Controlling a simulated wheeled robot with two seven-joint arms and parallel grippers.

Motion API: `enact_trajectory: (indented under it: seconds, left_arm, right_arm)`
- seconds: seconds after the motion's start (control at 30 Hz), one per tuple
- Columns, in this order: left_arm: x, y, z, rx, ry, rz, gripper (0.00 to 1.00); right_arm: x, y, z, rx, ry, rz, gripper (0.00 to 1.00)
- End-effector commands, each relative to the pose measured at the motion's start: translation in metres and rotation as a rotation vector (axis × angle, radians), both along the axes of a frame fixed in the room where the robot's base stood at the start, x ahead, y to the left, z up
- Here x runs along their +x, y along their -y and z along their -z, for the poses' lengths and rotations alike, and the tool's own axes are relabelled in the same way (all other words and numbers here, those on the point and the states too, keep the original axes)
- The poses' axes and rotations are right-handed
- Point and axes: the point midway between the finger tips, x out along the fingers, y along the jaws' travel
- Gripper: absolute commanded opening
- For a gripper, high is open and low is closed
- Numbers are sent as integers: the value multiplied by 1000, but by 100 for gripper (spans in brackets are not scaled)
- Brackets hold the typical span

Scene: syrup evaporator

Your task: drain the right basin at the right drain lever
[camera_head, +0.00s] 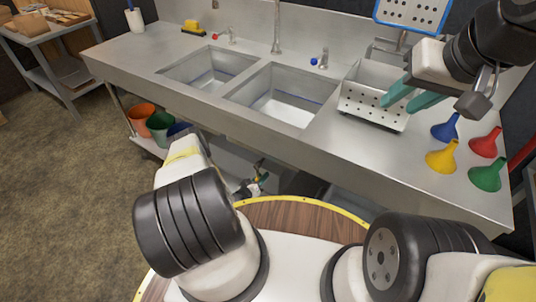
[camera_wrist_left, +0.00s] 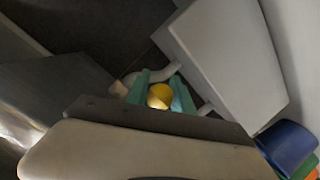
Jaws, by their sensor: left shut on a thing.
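The right basin (camera_head: 283,96) is sunk in the steel counter, with a blue line along its inner wall and a pale bottom; I cannot tell its liquid level. My left gripper (camera_head: 257,182) is low, under the counter's front edge, mostly hidden in the head view. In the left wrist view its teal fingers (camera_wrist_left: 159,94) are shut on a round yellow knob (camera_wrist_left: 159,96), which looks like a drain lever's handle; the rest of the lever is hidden. My right gripper (camera_head: 408,97) is open and empty, its two teal fingers apart above the perforated steel basket.
The left basin (camera_head: 207,67) lies beside the right one. The perforated basket (camera_head: 372,107) and several coloured funnels (camera_head: 442,157) stand on the counter's right. Buckets, including an orange one (camera_head: 141,117), stand on the lower shelf. A blue bucket (camera_wrist_left: 286,147) shows in the wrist view.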

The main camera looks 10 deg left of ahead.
Motion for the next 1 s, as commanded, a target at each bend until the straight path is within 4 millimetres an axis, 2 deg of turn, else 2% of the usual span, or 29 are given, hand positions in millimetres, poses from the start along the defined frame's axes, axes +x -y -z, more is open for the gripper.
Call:
enact_trajectory:
  seconds: [0.23,0.27,0.33,0.73,1.0]
  left_arm:
    - [-1,2,1,-3,-2,3,0]
    - [-1,2,1,-3,-2,3,34]
    - [-1,1,0,-2,-2,3,48]
    - [-6,-1,-1,-1,-2,1,49]
    - [-47,-15,-11,-1,-4,0,49]
  right_arm:
    - [0,0,0,0,0,0,36]
    - [0,0,0,0,0,0,36]
    - [0,0,0,0,0,0,36]
    - [0,0,0,0,0,0,36]
    - [0,0,0,0,0,0,36]
